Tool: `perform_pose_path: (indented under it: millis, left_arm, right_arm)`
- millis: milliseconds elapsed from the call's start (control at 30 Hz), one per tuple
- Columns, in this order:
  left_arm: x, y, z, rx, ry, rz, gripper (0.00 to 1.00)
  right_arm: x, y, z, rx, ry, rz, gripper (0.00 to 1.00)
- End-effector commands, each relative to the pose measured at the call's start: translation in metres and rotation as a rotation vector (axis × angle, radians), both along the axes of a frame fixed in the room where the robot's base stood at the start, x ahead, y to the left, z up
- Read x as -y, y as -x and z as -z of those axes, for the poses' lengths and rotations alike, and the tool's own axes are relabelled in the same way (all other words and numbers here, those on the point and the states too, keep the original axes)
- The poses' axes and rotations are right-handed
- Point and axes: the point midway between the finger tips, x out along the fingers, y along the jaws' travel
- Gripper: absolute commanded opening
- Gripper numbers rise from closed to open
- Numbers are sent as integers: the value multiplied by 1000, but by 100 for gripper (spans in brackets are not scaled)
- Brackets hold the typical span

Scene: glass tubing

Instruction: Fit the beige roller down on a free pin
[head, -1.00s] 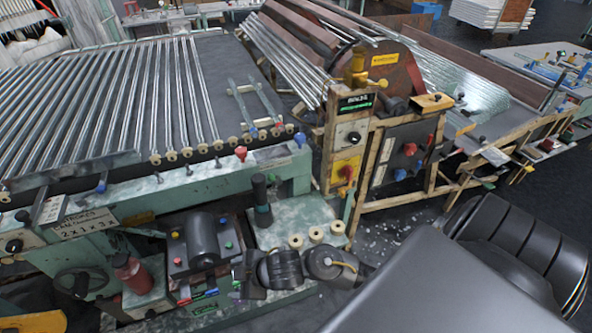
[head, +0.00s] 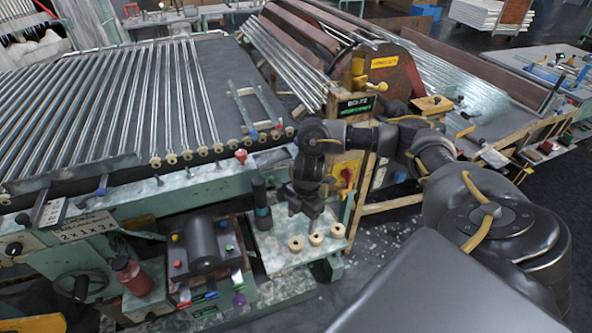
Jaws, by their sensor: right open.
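Three beige rollers stand on the pale green plate (head: 270,262) at the machine's front: a left one (head: 296,244), a middle one (head: 316,238) and a right one (head: 338,230). More beige rollers sit in a row along the glass rack's near edge, such as this one (head: 155,161). I cannot tell which pins there are free. My right gripper (head: 304,211) points down, open, just above and behind the three rollers, and looks empty. My right arm reaches in from the right and hides part of the machine. My left gripper is not in view.
A dark upright cylinder (head: 262,205) stands on the plate left of my right gripper. A motor box (head: 203,243) and a red bottle (head: 130,274) stand further left. A control post with a green display (head: 355,105) stands behind my right arm. Glass rods fill the rack.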

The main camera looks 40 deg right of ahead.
Motion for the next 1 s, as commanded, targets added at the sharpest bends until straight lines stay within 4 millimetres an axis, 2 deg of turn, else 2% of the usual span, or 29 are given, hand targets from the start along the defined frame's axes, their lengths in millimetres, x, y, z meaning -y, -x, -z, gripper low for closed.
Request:
perform_pose_path:
  millis: [300,400,667,900,1000]
  left_arm:
    - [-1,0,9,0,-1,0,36]
    - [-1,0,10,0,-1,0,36]
    - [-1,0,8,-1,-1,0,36]
    - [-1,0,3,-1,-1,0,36]
    - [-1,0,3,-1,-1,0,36]
  right_arm:
    - [-7,1,44,-2,-2,0,66]
    - [-9,1,52,1,-3,-2,66]
    - [-10,1,60,1,-2,-3,66]
    - [-19,1,95,0,-2,-1,66]
    - [-21,1,104,1,-3,-2,66]
